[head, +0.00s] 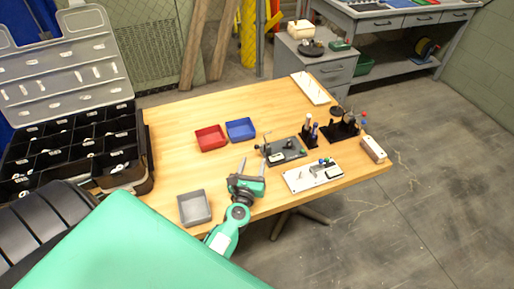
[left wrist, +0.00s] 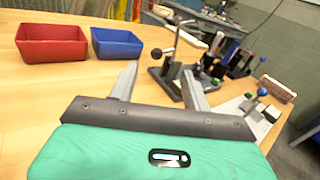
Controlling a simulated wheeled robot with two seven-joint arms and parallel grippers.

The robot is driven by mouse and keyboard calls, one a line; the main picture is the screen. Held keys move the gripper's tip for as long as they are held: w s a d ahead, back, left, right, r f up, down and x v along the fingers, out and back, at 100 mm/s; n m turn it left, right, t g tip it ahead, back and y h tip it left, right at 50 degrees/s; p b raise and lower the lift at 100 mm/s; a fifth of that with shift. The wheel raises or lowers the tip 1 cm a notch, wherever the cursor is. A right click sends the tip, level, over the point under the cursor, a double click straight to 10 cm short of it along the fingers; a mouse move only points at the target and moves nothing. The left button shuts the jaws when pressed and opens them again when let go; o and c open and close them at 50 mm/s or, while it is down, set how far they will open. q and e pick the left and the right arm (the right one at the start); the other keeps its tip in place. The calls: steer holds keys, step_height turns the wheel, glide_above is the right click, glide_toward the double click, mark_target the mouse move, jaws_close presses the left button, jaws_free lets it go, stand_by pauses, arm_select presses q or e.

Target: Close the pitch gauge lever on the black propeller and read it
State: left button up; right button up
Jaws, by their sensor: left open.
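My left gripper (head: 254,166) is open and empty above the front middle of the wooden table. In the left wrist view its two fingers (left wrist: 159,80) stand apart, pointing at a dark grey fixture (left wrist: 176,82). This fixture (head: 284,151) has a flat base, a dark upright and a thin lever with a ball knob (left wrist: 173,23) standing up. A pale readout sits at its front left in the head view; its figures are too small to read. A black propeller cannot be clearly made out on it. The gripper is apart from the fixture. My right gripper is not in view.
A white board (head: 299,184) with a blue-knobbed part lies right of the gripper. Red (head: 211,138) and blue (head: 240,129) bins are behind left; a grey bin (head: 195,208) is at left. A tool holder (head: 309,137) stands beyond the fixture. The table's middle back is clear.

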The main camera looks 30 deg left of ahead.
mark_target(257, 148)
arm_select(q)
steer(key=p+x, duration=0.1)
steer(key=x, duration=0.5)
steer(key=shift+w+a, duration=0.1)
steer(key=shift+w, duration=0.25)
steer(key=shift+s, duration=0.1)
jaws_close()
steer(key=shift+r, duration=0.1)
